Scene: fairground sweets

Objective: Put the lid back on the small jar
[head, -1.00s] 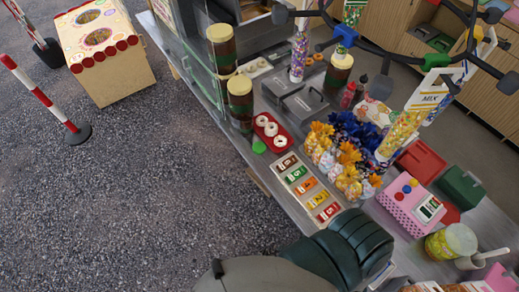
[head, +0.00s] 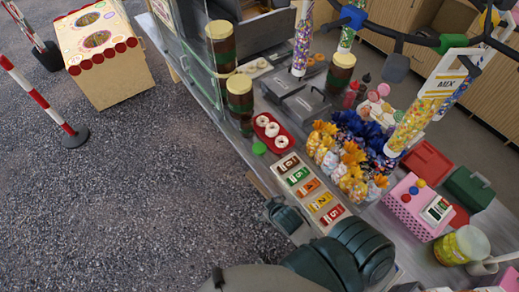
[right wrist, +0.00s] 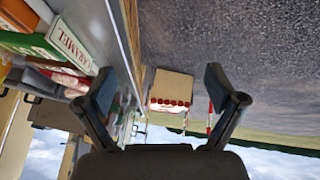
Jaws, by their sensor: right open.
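A small jar (head: 452,249) with yellow contents stands at the lower right of the counter in the head view. Its top looks pale; I cannot tell whether that is a lid or an opening. A flat green disc (head: 259,148), perhaps a lid, lies beside the red doughnut tray (head: 262,121). My right gripper (right wrist: 160,78) is open and empty in the right wrist view, near the counter edge and far from the jar. A dark arm part of mine shows beside the box tray in the head view. My left gripper is not identifiable.
A tray of colourful boxes (head: 309,188) lies along the near edge. Bagged sweets (head: 345,165), a pink register (head: 414,207) and tall jars (head: 239,97) crowd the counter. A red-trimmed stand (right wrist: 170,90) is on the gravel ahead.

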